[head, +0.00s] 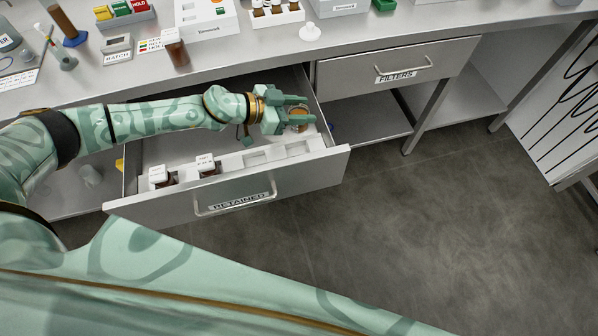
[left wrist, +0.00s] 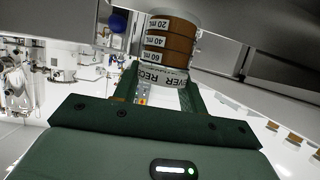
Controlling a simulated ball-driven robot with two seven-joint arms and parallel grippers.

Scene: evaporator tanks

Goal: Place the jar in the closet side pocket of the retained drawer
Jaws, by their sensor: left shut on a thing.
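My left gripper (head: 298,111) is shut on a brown jar (head: 299,124) over the right part of the open drawer marked RETAINED (head: 305,182). In the left wrist view the jar (left wrist: 170,45) sits between the fingers, with volume marks of 20, 40 and 60 ml and a partly hidden white label. The drawer has a white insert with pockets along its front; two brown jars with white lids (head: 160,176) (head: 206,166) stand in the left pockets. Empty pockets (head: 257,157) show to their right. I cannot tell whether the held jar touches the drawer. My right gripper is not in view.
The steel bench top (head: 350,45) above the drawer carries a brown bottle (head: 175,48), a BATCH display (head: 117,48) and white boxes. A shut FILTERS drawer (head: 398,65) is to the right. Open floor (head: 420,220) lies in front.

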